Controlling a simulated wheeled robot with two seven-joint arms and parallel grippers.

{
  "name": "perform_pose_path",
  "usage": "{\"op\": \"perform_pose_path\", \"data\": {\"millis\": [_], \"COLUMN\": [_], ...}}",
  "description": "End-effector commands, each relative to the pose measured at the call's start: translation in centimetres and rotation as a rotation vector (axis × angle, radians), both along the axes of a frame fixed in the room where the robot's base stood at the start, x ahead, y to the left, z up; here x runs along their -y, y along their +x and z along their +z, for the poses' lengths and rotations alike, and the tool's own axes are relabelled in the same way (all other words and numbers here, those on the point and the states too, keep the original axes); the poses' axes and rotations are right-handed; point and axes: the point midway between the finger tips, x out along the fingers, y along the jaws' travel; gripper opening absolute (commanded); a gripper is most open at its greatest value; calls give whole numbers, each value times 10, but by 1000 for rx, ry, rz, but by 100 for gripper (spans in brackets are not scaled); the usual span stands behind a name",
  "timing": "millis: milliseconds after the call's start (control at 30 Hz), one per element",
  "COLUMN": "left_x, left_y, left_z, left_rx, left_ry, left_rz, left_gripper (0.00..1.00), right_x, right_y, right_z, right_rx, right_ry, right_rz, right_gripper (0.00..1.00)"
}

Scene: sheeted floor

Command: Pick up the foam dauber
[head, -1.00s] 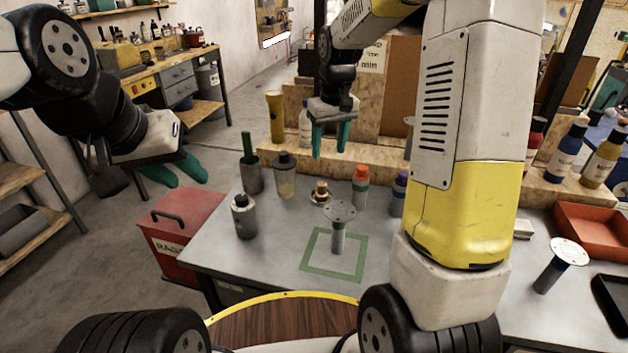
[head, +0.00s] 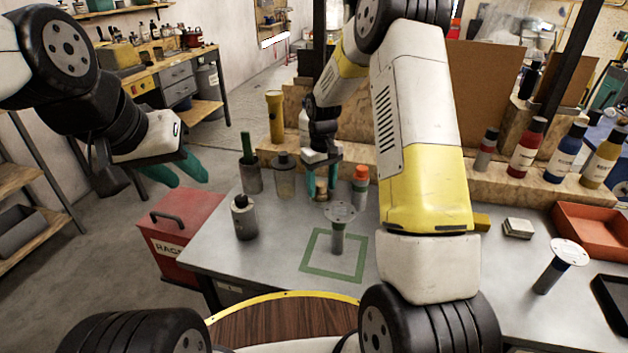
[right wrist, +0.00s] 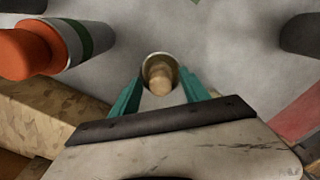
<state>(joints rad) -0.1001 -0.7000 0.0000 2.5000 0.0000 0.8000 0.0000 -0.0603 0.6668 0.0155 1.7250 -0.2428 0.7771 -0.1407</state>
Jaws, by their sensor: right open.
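The foam dauber, as I take it, is a small piece with a rounded tan knob and a metallic base (head: 321,187), standing on the grey table. It also shows in the right wrist view (right wrist: 160,72). My right gripper (head: 321,188) is open and pointing down, with its teal fingers on either side of the dauber. In the right wrist view the fingertips (right wrist: 161,80) flank the knob with gaps; contact is not visible. My left gripper (head: 190,182) is open and empty, off to the left over the red box.
An orange-capped bottle (head: 360,187) stands close right of the dauber. A disc-topped post (head: 339,225) stands in a green square (head: 318,267). A wooden ledge (head: 500,182) runs behind.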

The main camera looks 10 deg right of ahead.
Motion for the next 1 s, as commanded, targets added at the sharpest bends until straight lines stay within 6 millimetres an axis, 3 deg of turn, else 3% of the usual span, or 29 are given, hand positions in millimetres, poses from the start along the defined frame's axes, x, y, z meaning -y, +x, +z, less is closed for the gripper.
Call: {"op": "perform_pose_path", "data": {"millis": [267, 500, 567, 1000], "left_x": [0, 0, 0, 0], "left_y": [0, 0, 0, 0], "left_z": [0, 0, 0, 0], "left_rx": [0, 0, 0, 0], "left_ry": [0, 0, 0, 0], "left_rz": [0, 0, 0, 0], "left_gripper": [36, 36, 36, 36], "right_x": [0, 0, 0, 0], "right_y": [0, 0, 0, 1], "right_z": [-4, -4, -4, 3], "right_rx": [1, 1, 1, 3], "right_ry": [0, 0, 0, 1], "right_rz": [0, 0, 0, 0], "right_gripper": [54, 8, 0, 0]}}
